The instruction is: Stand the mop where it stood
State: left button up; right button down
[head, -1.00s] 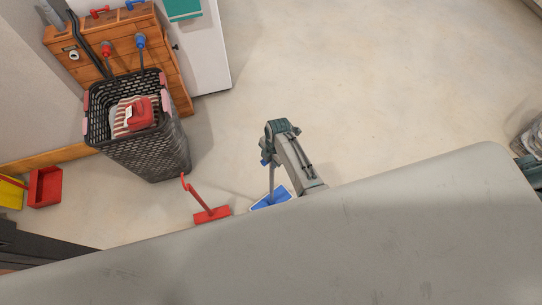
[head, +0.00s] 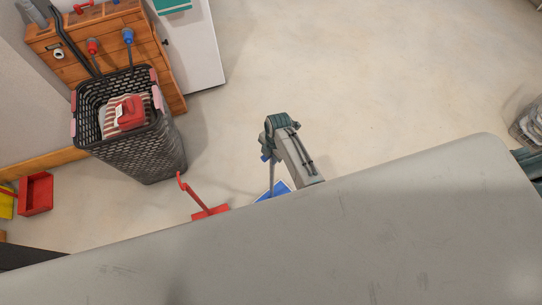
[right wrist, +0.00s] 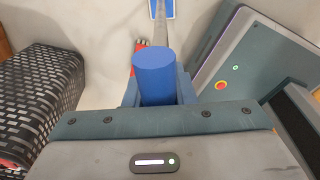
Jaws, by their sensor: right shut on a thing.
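My right gripper (head: 267,152) is shut on the mop's handle. The mop has a thick blue grip, seen close in the right wrist view (right wrist: 155,75), a thin grey shaft and a flat blue head (head: 281,188) with a pale edge. The mop looks near upright, with its head down at the floor; I cannot tell whether it touches. Part of the head is hidden in the head view. My left gripper is not in view.
A red hooked-handle tool (head: 207,211) stands left of the mop. A black basket (head: 150,155) with cloth and a red item stands farther left, before a wooden cabinet (head: 165,80). A red bin (head: 36,195) is at far left. Floor behind and right of the gripper is clear.

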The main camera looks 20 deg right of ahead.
jog(key=c, duration=1.2)
grip_release()
jog(key=r, duration=0.4)
jog(key=d+r, duration=0.1)
jog(key=r, duration=0.7)
jog(key=shift+w+d, duration=0.2)
jog(key=shift+d, duration=0.05)
